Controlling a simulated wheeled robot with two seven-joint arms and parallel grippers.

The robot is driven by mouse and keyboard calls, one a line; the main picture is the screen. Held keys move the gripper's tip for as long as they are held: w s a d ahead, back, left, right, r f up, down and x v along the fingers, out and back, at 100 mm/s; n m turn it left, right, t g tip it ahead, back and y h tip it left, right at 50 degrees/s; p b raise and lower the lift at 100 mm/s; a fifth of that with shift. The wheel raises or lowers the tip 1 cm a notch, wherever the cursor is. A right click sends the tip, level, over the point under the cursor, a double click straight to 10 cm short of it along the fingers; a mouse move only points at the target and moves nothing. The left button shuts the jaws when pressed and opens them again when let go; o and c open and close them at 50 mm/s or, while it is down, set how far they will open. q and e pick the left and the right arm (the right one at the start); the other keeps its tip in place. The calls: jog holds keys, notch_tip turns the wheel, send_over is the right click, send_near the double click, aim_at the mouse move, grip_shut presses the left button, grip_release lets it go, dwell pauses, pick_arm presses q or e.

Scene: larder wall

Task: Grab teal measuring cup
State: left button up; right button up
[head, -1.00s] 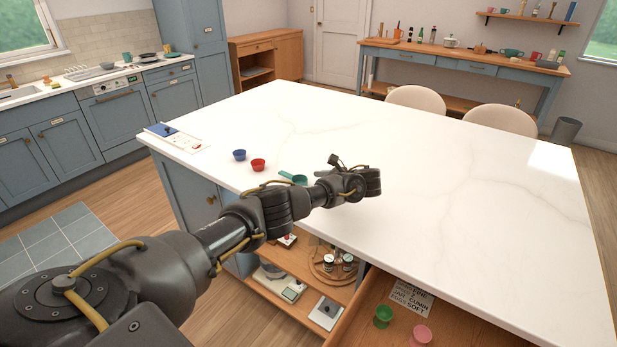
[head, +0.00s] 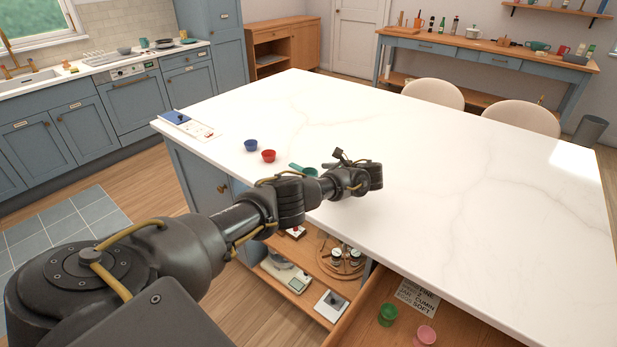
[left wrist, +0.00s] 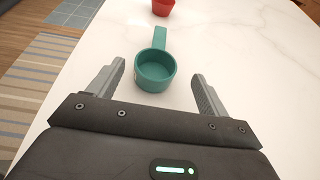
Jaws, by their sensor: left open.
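The teal measuring cup (head: 311,171) stands upright on the white island top, partly hidden behind my left arm in the head view. In the left wrist view the teal cup (left wrist: 155,72) shows whole, its handle pointing away from me. My left gripper (left wrist: 159,70) is open, with one finger on each side of the cup and a visible gap to each. Its fingers cannot be made out clearly in the head view. My right gripper is not in view.
A red cup (head: 268,156) and a blue cup (head: 251,145) stand left of the teal one. An open drawer (head: 465,328) holds a green cup (head: 387,314) and a pink cup (head: 425,335). The island top (head: 480,190) is clear to the right.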

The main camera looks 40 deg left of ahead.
aim_at(304, 171)
pick_arm(q)
jog(key=x, duration=0.4)
jog(key=shift+s, duration=0.3)
jog(key=shift+a+f, duration=0.1)
jog(key=shift+a, duration=0.35)
jog(key=c, duration=1.1)
jog(key=shift+p, duration=0.3)
